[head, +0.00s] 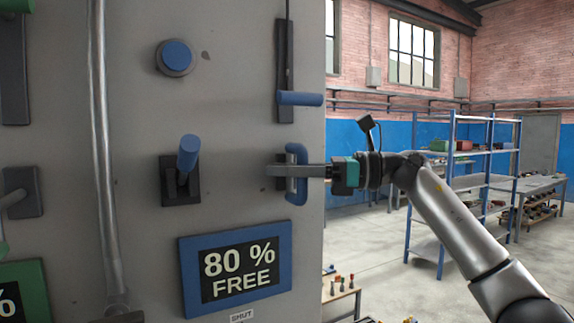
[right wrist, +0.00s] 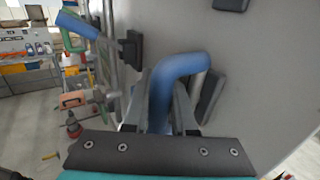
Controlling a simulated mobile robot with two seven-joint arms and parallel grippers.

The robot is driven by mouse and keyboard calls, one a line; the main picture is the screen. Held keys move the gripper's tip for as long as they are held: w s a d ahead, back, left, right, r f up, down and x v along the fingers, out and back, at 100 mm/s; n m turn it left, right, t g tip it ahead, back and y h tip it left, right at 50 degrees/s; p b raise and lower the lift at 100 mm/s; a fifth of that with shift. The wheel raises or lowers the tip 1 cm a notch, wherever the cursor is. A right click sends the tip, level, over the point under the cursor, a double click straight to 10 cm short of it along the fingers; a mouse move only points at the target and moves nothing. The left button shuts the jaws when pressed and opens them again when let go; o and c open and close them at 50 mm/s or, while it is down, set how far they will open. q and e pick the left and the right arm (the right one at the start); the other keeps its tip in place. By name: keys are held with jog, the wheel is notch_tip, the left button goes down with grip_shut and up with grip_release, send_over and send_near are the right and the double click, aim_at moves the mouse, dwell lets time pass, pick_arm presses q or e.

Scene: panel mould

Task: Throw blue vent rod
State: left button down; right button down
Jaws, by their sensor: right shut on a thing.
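A blue horizontal bar (head: 300,99) sticks out to the right from a dark vertical slot plate high on the grey panel, with a thin rod running upward above it. This looks like the vent rod, though no label shows. Below it is a blue U-shaped handle (head: 297,196), which also shows in the right wrist view (right wrist: 178,66). My right gripper (head: 280,171) reaches in from the right and is shut on this U-shaped handle. In the right wrist view the fingers (right wrist: 160,112) lie on both sides of it. My left gripper is out of view.
A blue lever (head: 188,152) and a blue round button (head: 177,55) are on the grey panel (head: 235,120) to the left. A blue-framed "80 % FREE" sign (head: 236,268) is below.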

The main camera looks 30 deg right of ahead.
jog(key=shift+d+r, duration=0.15)
jog(key=shift+r, duration=0.05)
jog(key=c, duration=1.1)
grip_release()
jog(key=shift+c, duration=0.2)
jog(key=o, duration=0.3)
jog(key=shift+w+f, duration=0.15)
jog(key=shift+w, duration=0.1)
jog(key=shift+o, duration=0.5)
jog(key=shift+s, duration=0.1)
jog(key=shift+f, duration=0.1)
